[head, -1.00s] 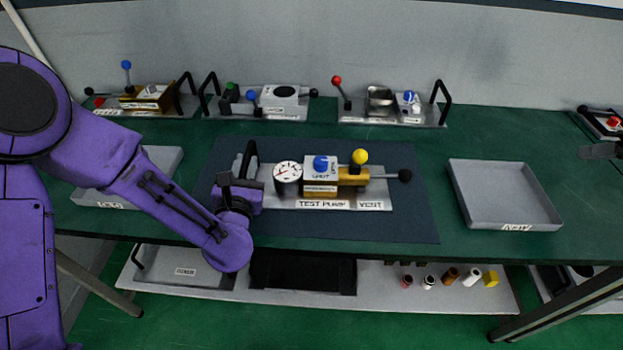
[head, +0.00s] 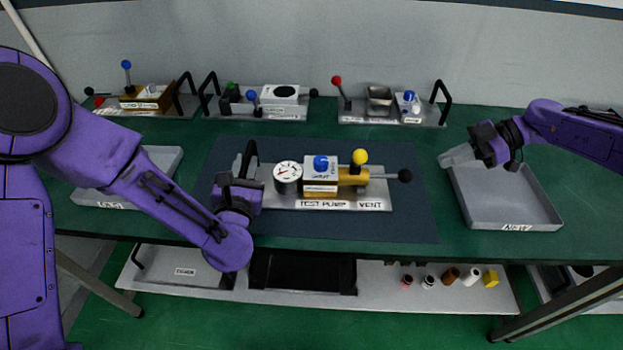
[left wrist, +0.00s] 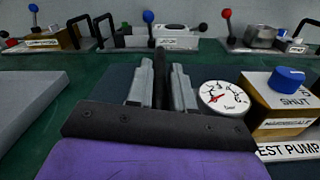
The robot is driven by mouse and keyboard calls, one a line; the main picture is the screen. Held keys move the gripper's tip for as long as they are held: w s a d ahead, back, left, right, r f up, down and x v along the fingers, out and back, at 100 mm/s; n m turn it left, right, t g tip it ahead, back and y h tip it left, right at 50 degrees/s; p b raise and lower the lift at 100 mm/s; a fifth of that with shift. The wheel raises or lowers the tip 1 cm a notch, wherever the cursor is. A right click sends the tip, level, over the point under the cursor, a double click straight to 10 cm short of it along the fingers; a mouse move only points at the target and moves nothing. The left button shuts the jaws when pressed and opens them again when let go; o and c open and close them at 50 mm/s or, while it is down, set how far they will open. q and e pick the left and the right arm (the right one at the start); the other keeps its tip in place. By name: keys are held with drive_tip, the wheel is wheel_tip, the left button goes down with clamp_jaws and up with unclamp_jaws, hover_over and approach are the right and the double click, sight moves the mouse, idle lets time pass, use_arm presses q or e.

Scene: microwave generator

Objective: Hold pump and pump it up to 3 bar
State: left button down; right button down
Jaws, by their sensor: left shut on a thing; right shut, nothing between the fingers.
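The test pump (head: 325,202) sits on a dark mat in the middle of the bench. It has a white dial gauge (head: 288,172), a blue knob marked SHUT (head: 320,162), a yellow knob (head: 360,156) and a black-ended lever (head: 404,175) at right. My left gripper (head: 243,172) is shut on the black handle (head: 251,152) at the pump's left end. The handle stands between its fingers in the left wrist view (left wrist: 160,82). The gauge (left wrist: 223,97) shows there too; its reading is too small to tell. My right gripper (head: 442,158) is shut and empty, right of the lever and apart from it.
Grey trays stand at left (head: 165,157) and right (head: 510,212); my right gripper is over the right tray's back left corner. Several other devices with handles line the back, including one with a red knob (head: 337,80). Small bottles (head: 450,276) stand on the lower shelf.

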sight(404, 174)
drive_tip(key=x, duration=0.2)
drive_tip(key=f+x, duration=0.1)
drive_tip(key=x, duration=0.1)
drive_tip(key=d+x, duration=0.1)
drive_tip(key=x, duration=0.2)
drive_tip(key=shift+f, duration=0.15)
drive_tip(key=shift+a, duration=0.1)
idle(1.6)
drive_tip(key=shift+a, duration=1.6)
drive_tip(key=shift+s+a, duration=0.1)
drive_tip(key=shift+a, duration=0.6)
